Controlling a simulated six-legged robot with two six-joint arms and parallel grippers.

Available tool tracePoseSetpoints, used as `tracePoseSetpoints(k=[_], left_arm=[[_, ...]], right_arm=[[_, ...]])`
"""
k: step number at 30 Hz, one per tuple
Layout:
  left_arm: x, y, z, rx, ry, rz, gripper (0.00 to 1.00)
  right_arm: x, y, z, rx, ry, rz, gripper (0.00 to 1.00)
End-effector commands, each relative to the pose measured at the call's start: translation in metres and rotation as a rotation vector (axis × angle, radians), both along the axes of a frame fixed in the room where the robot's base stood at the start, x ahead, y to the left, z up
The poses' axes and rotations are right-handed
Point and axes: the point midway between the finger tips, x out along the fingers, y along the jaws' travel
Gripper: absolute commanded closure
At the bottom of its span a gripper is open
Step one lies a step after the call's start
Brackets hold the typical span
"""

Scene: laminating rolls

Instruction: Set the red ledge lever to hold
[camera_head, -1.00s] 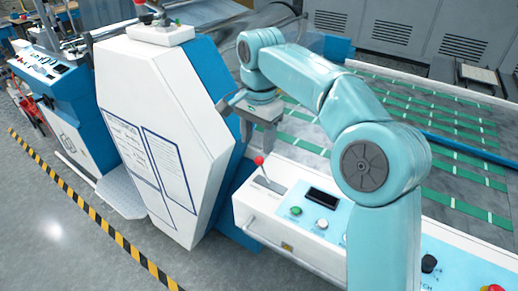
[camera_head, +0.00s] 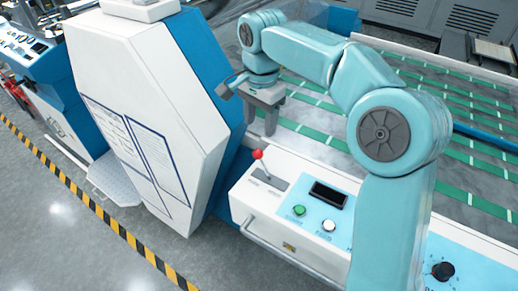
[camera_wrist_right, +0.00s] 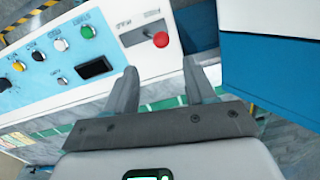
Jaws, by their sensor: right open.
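The ledge lever with its red ball knob (camera_head: 257,154) stands in a grey slot plate on the white console ledge, its stem leaning up and left in the head view. In the right wrist view the red knob (camera_wrist_right: 161,40) shows beyond the fingertips, over the slot plate. Labels lie by the slot, too small and blurred to read surely. My right gripper (camera_head: 260,127) is above and behind the knob in the head view, pointing down, apart from it. In the wrist view its fingers (camera_wrist_right: 159,70) are spread and empty. My left gripper is not in view.
The console (camera_head: 253,193) carries a green button (camera_head: 299,210), a white button (camera_head: 328,226), a dark display (camera_head: 328,194) and a black dial (camera_head: 443,271). A tall white and blue housing (camera_head: 150,75) stands close left of the lever. A green-striped bed (camera_head: 310,132) lies behind.

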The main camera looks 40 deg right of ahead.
Motion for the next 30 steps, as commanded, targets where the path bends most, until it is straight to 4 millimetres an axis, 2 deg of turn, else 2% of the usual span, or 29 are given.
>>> tracePoseSetpoints(k=[1, 6, 12, 18, 25, 26, 30], left_arm=[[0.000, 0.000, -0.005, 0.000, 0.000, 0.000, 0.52], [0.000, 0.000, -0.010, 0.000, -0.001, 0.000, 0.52], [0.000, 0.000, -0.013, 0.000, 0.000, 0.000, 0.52], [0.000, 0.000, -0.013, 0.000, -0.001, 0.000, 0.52], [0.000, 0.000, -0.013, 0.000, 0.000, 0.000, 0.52], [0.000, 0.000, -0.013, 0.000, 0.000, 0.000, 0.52], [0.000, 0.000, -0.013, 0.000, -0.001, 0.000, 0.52]], right_arm=[[0.000, 0.000, -0.016, 0.000, 0.005, 0.000, 0.45], [0.001, 0.001, -0.055, 0.000, 0.006, 0.001, 0.45], [0.004, 0.000, -0.087, 0.001, 0.004, 0.000, 0.45], [0.006, -0.001, -0.100, 0.000, 0.002, 0.000, 0.45], [0.007, -0.001, -0.100, 0.000, 0.001, 0.000, 0.45], [0.007, -0.001, -0.100, 0.000, 0.001, 0.000, 0.49], [0.007, -0.001, -0.100, 0.000, 0.001, 0.000, 0.94]])
